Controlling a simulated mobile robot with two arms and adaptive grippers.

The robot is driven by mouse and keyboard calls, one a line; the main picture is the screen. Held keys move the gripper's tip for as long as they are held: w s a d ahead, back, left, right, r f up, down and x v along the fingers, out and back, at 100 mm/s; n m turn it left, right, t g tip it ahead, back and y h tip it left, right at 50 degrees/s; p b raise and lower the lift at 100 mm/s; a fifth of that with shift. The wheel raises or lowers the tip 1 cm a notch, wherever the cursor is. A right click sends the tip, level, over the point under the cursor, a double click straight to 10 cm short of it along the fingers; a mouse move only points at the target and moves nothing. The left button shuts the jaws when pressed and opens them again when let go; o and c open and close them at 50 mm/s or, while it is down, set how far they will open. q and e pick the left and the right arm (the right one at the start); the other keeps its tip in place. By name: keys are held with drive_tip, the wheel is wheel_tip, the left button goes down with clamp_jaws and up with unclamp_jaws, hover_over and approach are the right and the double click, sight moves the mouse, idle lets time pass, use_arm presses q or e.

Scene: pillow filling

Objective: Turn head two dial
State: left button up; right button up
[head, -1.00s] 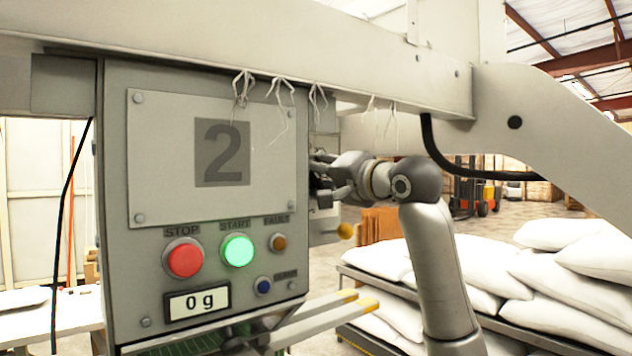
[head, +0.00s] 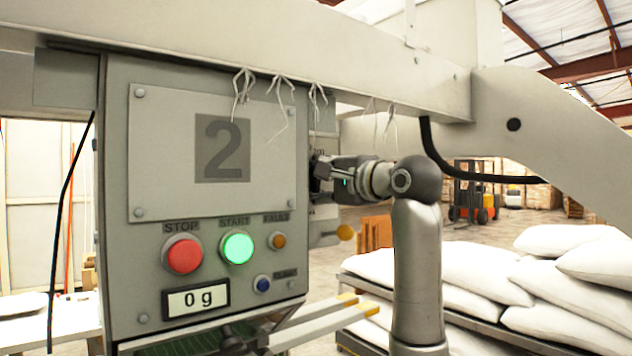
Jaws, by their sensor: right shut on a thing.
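The grey control box of head two (head: 115,260) carries a plate with a large "2" (head: 222,148). My right gripper (head: 322,180) is at the box's right side, with its fingertips partly hidden by the box edge. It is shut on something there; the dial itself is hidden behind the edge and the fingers. My left gripper is not in view.
The box front has a red STOP button (head: 183,255), a lit green START button (head: 237,248) and a display reading 0 g (head: 196,299). A white beam (head: 250,45) runs overhead. White pillows (head: 480,270) lie stacked on a rack at the right.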

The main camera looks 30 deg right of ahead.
idle(0.4)
drive_tip(key=o, duration=1)
drive_tip(key=shift+d, duration=0.1)
drive_tip(key=shift+o, duration=0.2)
drive_tip(key=s, duration=1.2)
drive_tip(key=shift+d, duration=0.45)
